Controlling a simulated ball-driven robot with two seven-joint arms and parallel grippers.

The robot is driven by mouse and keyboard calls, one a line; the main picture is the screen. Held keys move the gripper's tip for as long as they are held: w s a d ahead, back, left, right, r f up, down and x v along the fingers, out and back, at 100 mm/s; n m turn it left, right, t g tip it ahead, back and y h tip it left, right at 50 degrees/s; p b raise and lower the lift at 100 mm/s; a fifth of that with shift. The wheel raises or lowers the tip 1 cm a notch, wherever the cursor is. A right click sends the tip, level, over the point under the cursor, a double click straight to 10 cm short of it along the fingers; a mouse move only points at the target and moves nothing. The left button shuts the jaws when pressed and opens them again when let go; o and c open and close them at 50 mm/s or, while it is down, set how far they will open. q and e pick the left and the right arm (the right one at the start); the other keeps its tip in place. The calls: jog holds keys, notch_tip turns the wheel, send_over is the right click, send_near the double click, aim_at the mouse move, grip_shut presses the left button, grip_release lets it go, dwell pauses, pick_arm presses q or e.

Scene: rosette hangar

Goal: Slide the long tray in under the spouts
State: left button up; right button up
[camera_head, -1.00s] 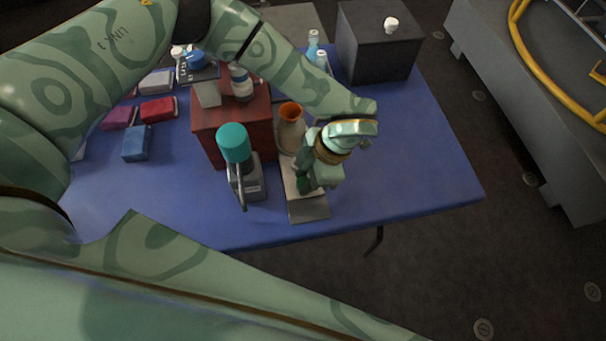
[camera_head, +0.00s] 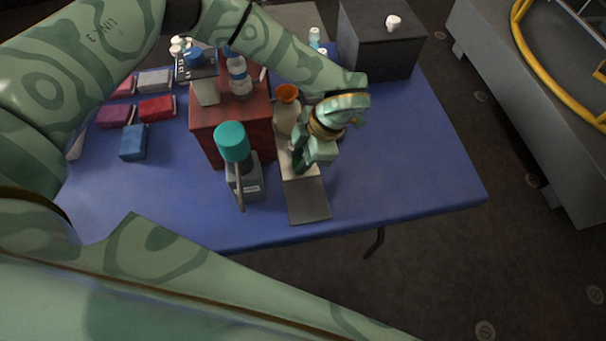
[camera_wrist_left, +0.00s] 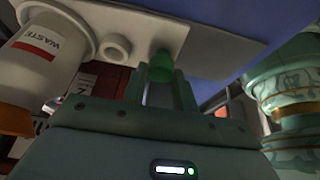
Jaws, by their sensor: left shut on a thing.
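The long tray (camera_head: 286,165) is a pale strip on a grey plate (camera_head: 308,203), beside the red-brown cabinet (camera_head: 231,128). A white waste jar with an orange funnel (camera_head: 287,93) stands on its far part. The wrist view shows the tray (camera_wrist_left: 125,22) with a green knob (camera_wrist_left: 160,66), a small white ring and the jar (camera_wrist_left: 42,48). My left gripper (camera_head: 300,166) is shut on the green knob at the tray's near end; its fingers also show in the wrist view (camera_wrist_left: 160,90). I cannot make out the spouts. My right gripper is out of view.
A teal-topped grey device (camera_head: 233,143) stands close left of the tray. A bottle (camera_head: 238,78) stands on the cabinet. A dark box (camera_head: 377,42) stands at the back right. Coloured packs (camera_head: 156,108) lie at the left. The blue table (camera_head: 405,165) is clear at the right.

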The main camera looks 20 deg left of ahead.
aim_at(289, 156)
pick_arm(q)
jog(key=shift+w+a+b, duration=0.25)
jog(key=shift+w+a, duration=0.3)
jog(key=shift+w, duration=0.25)
jog(key=shift+w+a+b, duration=0.25)
jog(key=shift+w+a, duration=0.3)
jog(key=shift+w, duration=0.25)
jog(key=o, duration=0.7)
jog(key=shift+o, duration=0.2)
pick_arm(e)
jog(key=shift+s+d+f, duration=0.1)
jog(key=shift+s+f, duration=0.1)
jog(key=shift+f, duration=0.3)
pick_arm(q)
notch_tip(289, 156, up, 7)
jog(key=p, duration=0.5)
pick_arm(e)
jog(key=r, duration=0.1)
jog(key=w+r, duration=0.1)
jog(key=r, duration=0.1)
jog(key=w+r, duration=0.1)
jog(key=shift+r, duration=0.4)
